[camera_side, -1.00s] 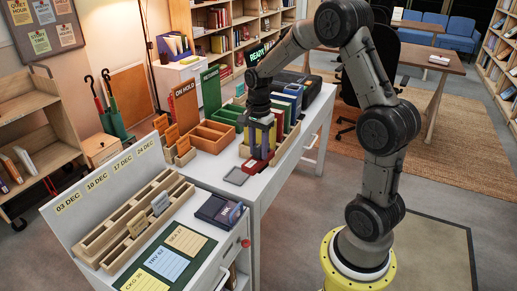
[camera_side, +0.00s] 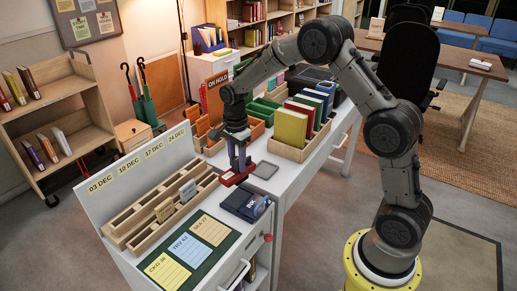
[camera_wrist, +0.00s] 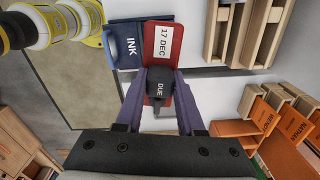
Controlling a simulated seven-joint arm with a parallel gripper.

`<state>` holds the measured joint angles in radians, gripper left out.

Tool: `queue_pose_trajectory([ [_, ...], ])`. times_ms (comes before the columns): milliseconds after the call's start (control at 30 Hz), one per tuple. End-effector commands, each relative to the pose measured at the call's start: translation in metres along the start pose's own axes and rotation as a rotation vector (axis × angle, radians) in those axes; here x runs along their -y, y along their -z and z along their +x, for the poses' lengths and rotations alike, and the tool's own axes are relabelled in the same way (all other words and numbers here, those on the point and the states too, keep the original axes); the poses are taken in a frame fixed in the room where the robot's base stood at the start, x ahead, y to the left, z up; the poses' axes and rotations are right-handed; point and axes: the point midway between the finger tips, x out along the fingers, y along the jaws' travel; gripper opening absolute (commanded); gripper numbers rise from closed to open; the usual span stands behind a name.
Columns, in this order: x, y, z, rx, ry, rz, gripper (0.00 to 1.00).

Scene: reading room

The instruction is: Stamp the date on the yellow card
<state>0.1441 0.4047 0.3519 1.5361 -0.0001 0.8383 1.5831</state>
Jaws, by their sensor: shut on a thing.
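My gripper (camera_side: 238,152) is shut on the date stamp (camera_side: 236,177), which has a red base. It is held upright over the white desk, behind the ink pad. In the wrist view my gripper (camera_wrist: 160,82) has its fingers on both sides of the black handle marked DUE, and the red stamp (camera_wrist: 181,85) shows a 17 DEC label. The dark blue ink pad (camera_side: 240,203) lies nearer the camera; in the wrist view the ink pad (camera_wrist: 127,48) is beside the stamp.
A blue TRV 62 card (camera_side: 189,249) lies between the yellow ones. A wooden rack (camera_side: 148,234) with date labels behind stands to the left.

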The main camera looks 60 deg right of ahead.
Motion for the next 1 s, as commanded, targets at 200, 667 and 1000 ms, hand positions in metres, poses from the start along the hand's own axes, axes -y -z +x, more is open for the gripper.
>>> queue_pose_trajectory([
  [200, -0.001, -0.012, 0.009, 0.0, -0.01, -0.028, 0.0],
  [667, -0.002, -0.011, 0.051, 0.0, -0.011, -0.026, 0.0],
  [1000, -0.002, -0.011, 0.064, 0.0, -0.009, -0.026, 0.0],
])
